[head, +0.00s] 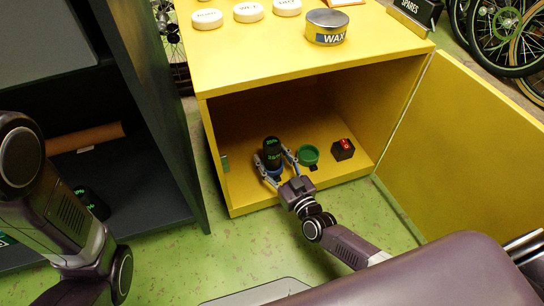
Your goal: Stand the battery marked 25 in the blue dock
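A black battery (272,147) with small green lettering stands upright inside the yellow cabinet; the lettering is too small to read surely. Its lower end is at the blue dock (273,172), and it appears to stand in it, though my gripper partly hides the base. My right gripper (272,160) reaches in from the front with one finger on each side of the battery. The fingers look spread a little wider than the battery; contact is hard to make out. My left arm is at the left edge, its gripper out of view.
The yellow door (470,150) stands open. Another dark battery (92,204) is in the dark cabinet (150,190). A wax tin (327,27) is on top.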

